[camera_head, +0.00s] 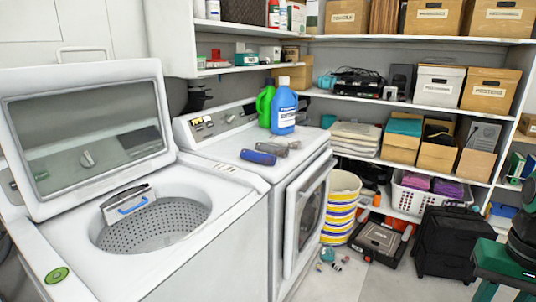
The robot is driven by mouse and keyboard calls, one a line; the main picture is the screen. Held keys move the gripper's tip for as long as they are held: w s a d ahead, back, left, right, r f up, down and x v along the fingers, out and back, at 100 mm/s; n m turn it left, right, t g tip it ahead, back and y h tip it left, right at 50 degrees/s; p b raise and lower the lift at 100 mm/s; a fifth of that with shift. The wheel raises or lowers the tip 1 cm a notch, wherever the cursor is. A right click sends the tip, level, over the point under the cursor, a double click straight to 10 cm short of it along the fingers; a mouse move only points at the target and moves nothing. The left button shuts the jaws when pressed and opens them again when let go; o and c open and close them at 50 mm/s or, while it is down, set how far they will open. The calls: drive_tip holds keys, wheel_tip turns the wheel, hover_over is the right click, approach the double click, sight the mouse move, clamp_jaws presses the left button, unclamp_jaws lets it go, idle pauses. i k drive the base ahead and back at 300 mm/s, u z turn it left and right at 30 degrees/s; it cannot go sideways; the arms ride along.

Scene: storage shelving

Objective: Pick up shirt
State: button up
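Two small rolled or bundled items lie on top of the dryer: a dark blue one (258,157) and a grey one (279,149). They look like cloth, but I cannot tell whether either is a shirt. No item is clearly recognisable as a shirt. My gripper is not in view.
The washer's lid (88,130) stands open over its drum (150,226). A blue bottle (284,110) and a green bottle (265,106) stand on the dryer (228,139). A striped bin (340,207), a black case (446,244) and small litter occupy the floor.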

sight(270, 149)
drive_tip(key=u, duration=0.05)
drive_tip(key=i, duration=1.5)
drive_tip(key=z, duration=0.05)
